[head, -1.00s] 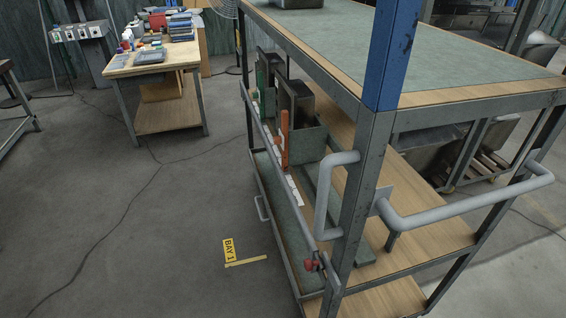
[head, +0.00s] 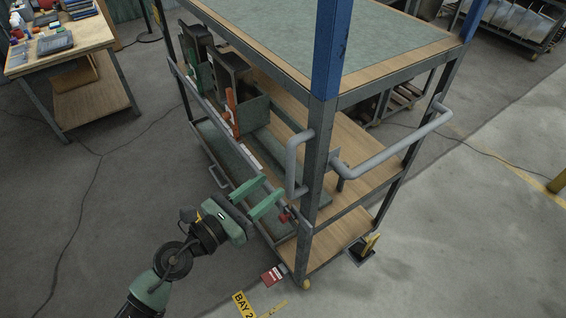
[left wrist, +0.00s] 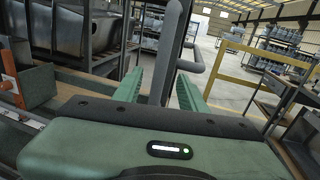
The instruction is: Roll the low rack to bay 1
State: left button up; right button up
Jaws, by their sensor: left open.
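The rack (head: 400,87) stands in the middle of the head view, with a green-topped upper deck, wooden lower shelves and grey tube handles (head: 395,152) at its near end. A yellow caster (head: 307,284) shows under its near corner. My left gripper (head: 274,185) is open and empty at the rack's near left side, close to the upright handle (head: 296,165). In the left wrist view my green fingers (left wrist: 161,76) point toward the rack's post and grey handle (left wrist: 190,58); I cannot tell whether they touch. My right gripper is out of view. No BAY 1 sign is visible now.
A wooden workbench (head: 60,50) stands at the upper left. The floor left of the rack is mostly clear.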

aim_at(288, 172)
pick_arm(q)
jog(key=p+x, duration=0.2)
jog(key=x, duration=0.6)
jog(key=shift+d+r, duration=0.15)
jog(key=shift+d, duration=0.05)
jog(key=shift+s, duration=0.1)
grip_shut()
dwell(1.1)
